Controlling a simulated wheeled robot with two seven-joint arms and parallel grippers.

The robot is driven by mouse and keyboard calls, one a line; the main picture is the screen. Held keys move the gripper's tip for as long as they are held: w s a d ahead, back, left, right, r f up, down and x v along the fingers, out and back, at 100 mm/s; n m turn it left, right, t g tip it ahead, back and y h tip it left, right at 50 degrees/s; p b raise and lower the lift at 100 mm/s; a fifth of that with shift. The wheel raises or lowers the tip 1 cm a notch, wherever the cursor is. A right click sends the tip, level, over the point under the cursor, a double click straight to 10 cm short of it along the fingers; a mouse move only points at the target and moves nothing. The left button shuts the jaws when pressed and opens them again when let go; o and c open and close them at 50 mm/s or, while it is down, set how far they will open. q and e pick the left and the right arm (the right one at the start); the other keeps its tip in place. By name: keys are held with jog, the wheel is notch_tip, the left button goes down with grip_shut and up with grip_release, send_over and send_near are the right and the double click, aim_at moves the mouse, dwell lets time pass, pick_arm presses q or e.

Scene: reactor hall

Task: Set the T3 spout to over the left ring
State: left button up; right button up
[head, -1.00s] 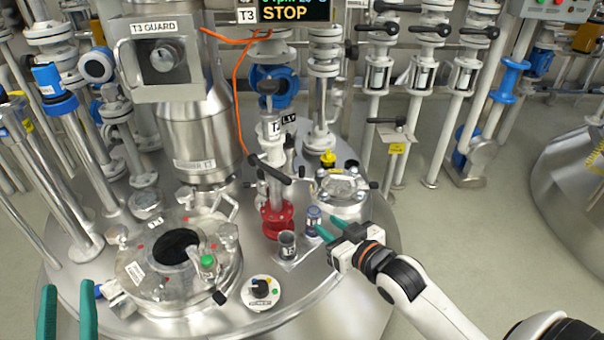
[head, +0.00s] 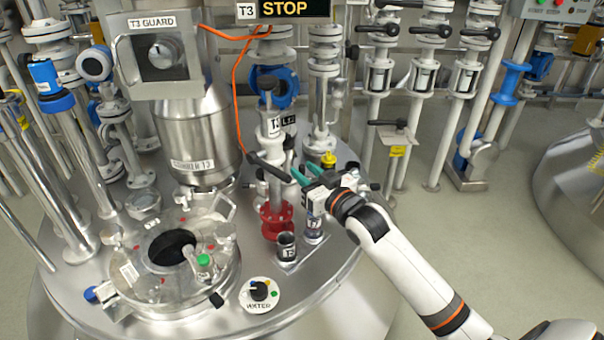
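The T3 sampling valve (head: 272,130) stands upright on the vessel lid, with a white body, a T3 label and a red flange (head: 277,221) at its base. A black bar handle (head: 267,166) runs across it, sloping down to the right. I cannot clearly make out the spout's outlet. A grey open cup (head: 287,246) stands left on a small metal plate. A labelled vial (head: 314,230) stands right of it, partly behind my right gripper. My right gripper (head: 304,171) has its teal fingers apart, just right of the handle's right end; contact cannot be told. My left gripper is out of view.
A round dial (head: 260,291) sits at the front. An orange cable (head: 236,90) hangs behind the valve. A T3 display (head: 283,10) reads STOP.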

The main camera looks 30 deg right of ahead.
jog(key=shift+w+a, duration=0.1)
jog(key=shift+w, duration=0.85)
